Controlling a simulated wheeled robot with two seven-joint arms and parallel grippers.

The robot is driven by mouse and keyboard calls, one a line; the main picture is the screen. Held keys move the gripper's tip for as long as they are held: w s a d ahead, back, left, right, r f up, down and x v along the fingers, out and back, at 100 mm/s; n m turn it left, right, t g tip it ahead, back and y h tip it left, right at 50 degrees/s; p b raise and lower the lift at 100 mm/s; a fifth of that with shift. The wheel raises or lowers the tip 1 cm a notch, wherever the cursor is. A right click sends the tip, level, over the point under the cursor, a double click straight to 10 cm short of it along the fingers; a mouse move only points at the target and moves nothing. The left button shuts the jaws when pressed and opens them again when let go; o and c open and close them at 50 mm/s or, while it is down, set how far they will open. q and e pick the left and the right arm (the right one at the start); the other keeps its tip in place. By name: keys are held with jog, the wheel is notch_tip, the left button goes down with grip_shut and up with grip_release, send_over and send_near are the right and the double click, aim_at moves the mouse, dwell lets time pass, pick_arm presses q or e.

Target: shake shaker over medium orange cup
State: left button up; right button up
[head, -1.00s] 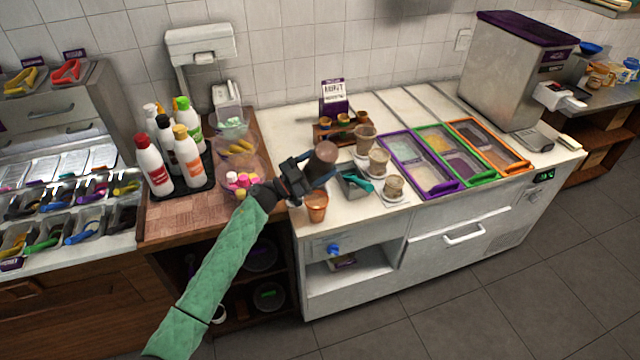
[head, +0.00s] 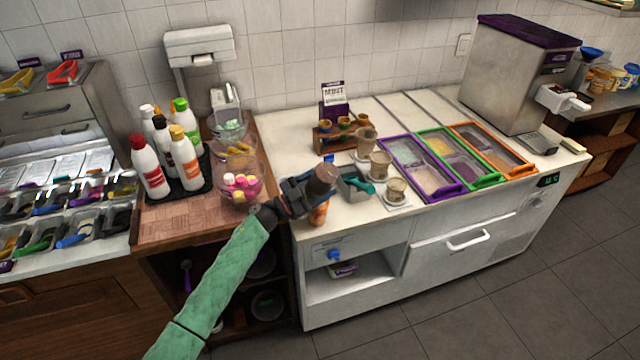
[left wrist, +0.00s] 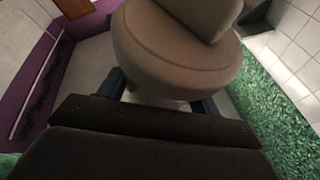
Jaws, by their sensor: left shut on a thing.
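My left gripper (head: 303,192) is shut on a brown shaker (head: 323,178). The shaker is tilted and sits just above the orange cup (head: 318,216) at the counter's front left corner. The cup's upper part is hidden behind the shaker and gripper. In the left wrist view the brownish shaker body (left wrist: 170,55) fills the top middle, beyond the dark gripper. Whether anything falls from it cannot be seen. My right gripper is not in view.
A metal container (head: 355,184) with a teal handle stands just right of the shaker. A bowl of pink and yellow pieces (head: 240,187) is to the left. Sauce bottles (head: 150,168) stand farther left.

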aim_at(320, 163)
pick_arm(q)
jog(key=shift+r, duration=0.15)
jog(key=shift+r+p, duration=2.05)
jog(key=shift+r, duration=0.65)
jog(key=shift+r+p, duration=0.45)
jog(key=shift+r, duration=0.75)
notch_tip(320, 163, down, 8)
jog(key=b, duration=0.5)
jog(key=shift+f, duration=0.1)
jog(key=shift+r, duration=0.25)
